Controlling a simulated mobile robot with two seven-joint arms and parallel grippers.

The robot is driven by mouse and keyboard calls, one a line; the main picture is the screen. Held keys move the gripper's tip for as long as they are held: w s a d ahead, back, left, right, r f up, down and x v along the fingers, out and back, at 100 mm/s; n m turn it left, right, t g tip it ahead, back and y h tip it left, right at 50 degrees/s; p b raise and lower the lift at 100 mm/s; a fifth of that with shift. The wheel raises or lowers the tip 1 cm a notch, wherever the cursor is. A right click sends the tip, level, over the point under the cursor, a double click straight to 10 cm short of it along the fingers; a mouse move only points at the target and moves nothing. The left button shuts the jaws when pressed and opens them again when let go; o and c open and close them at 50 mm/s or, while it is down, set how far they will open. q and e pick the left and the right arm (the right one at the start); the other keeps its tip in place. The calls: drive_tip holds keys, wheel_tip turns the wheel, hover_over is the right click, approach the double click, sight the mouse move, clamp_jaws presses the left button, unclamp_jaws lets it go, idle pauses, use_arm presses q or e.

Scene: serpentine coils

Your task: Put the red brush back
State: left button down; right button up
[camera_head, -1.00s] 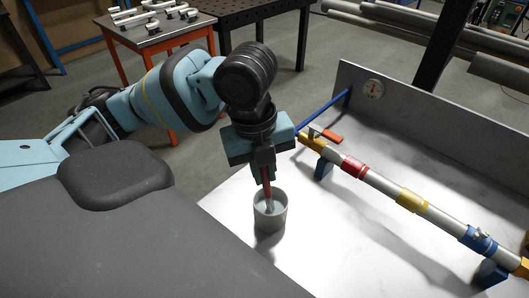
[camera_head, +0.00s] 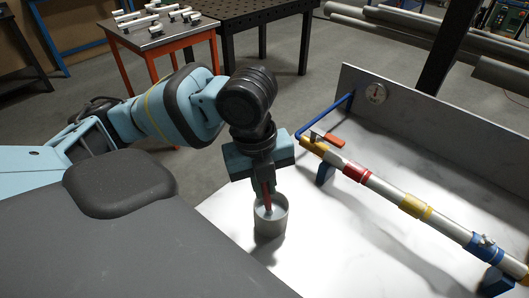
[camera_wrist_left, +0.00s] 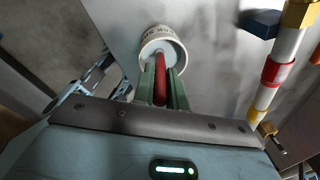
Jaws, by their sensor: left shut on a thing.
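My left gripper (camera_head: 264,185) is shut on the red brush (camera_head: 266,200). The brush is upright, its lower end inside the mouth of a grey-white cup (camera_head: 271,222) on the white bench. In the left wrist view the red handle (camera_wrist_left: 160,82) lies between the two green fingers, and the cup (camera_wrist_left: 152,39) is just beyond them, with lettering on its wall. Whether the brush touches the cup's bottom is hidden. My right gripper is not in view.
To the right, a pipe (camera_head: 385,189) with yellow, red and blue bands runs on blue supports. A gauge (camera_head: 376,92) is on the back wall. Bench between cup and pipe is clear.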

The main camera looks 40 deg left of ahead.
use_arm(q)
drive_tip(key=shift+f, duration=0.3)
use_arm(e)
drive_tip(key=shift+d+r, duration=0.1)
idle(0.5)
use_arm(q)
drive_tip(key=c, duration=1.3)
unclamp_jaws()
drive_tip(key=shift+c, duration=0.2)
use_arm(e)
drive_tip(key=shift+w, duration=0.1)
